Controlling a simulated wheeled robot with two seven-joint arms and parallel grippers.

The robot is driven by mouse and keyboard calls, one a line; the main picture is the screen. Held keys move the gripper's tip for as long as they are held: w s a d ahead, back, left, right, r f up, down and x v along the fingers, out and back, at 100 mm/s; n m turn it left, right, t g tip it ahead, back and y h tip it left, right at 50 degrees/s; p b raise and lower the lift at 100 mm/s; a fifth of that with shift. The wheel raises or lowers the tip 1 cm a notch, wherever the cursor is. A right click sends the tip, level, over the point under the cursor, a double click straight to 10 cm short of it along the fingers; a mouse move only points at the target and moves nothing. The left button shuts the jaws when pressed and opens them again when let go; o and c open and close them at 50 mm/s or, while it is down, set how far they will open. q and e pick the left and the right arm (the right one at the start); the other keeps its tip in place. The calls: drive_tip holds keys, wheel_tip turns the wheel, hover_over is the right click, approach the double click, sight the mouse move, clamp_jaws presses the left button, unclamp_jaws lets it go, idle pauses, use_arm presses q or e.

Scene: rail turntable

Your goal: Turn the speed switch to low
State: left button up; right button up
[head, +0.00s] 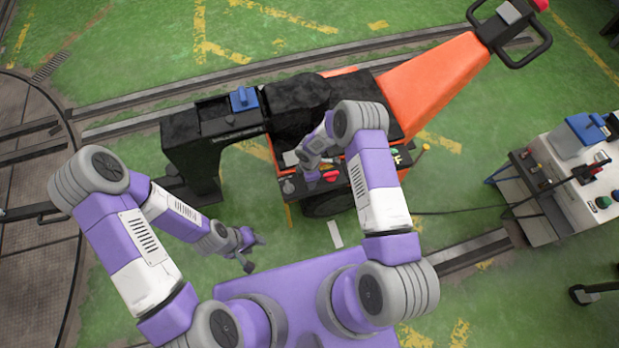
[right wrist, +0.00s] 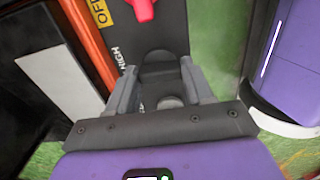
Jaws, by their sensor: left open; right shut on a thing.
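In the right wrist view my right gripper (right wrist: 165,92) is shut on a dark knob, the speed switch (right wrist: 160,72), on the black control panel (right wrist: 160,30). The word HIGH is printed beside the knob. A LOW label is not visible, and the fingers hide part of the knob, so its setting cannot be read. In the head view my right gripper (head: 312,178) is down at the panel on the near side of the orange and black machine (head: 425,85), hiding the switch. My left gripper (head: 252,252) is open and empty above the green floor.
A red knob (right wrist: 143,9) and a yellow OFF label (right wrist: 101,12) are close above the switch. In the head view a white console (head: 575,165) with a blue box and levers stands at the right.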

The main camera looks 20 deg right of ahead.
drive_tip(key=shift+a, duration=0.1)
idle(0.5)
drive_tip(key=o, duration=1)
drive_tip(key=shift+o, duration=0.2)
wheel_tip(320, 180, up, 7)
drive_tip(key=p, duration=0.2)
drive_tip(key=shift+f+p, duration=0.2)
drive_tip(key=shift+p, duration=0.1)
drive_tip(key=shift+r, duration=0.55)
